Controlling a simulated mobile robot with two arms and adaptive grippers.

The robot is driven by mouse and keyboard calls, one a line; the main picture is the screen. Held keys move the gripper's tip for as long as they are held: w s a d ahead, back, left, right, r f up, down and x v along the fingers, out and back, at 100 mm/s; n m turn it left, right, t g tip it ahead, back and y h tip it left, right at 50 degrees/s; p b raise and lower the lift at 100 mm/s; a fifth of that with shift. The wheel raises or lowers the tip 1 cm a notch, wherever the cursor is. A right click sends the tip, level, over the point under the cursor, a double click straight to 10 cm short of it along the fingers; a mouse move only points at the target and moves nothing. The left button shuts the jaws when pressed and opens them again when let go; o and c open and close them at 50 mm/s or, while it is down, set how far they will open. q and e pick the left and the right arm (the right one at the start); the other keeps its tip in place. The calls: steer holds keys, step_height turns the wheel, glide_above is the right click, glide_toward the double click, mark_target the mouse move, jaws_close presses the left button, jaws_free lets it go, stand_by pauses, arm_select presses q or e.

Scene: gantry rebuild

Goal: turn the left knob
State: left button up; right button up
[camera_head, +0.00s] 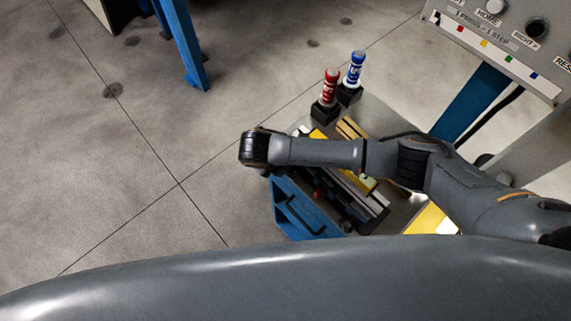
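A panel (455,30) is cut off at the top right, with a round black knob or button (537,28) near the label "RIGHT >". A light button (495,5) sits near the label "HOME". No part that I can name as the left knob is clear. A red handle-like piece (329,87) and a blue one (355,68), both with white markings, stand upright in black bases on a cart. One arm of mine comes in from the right over the cart and ends in a dark rounded joint. I see no fingers there. My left gripper is out of view.
The cart has a blue drawer front (300,212) with a dark handle. Dark and yellow items lie on its top, partly hidden under my arm. A blue post (180,45) stands at the upper left. The grey floor (110,180) at the left is clear.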

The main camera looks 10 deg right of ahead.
steer(key=shift+s+d+t+y, duration=0.1)
steer(key=shift+s+t+y, duration=0.1)
steer(key=shift+t+y, duration=0.45)
steer(key=shift+m+t+y, duration=0.4)
steer(key=shift+t+y, duration=0.15)
steer(key=shift+t, duration=0.4)
steer(key=o, duration=1.2)
steer(key=shift+s, duration=0.1)
steer(key=shift+c, duration=0.2)
steer(key=v, duration=1.2)
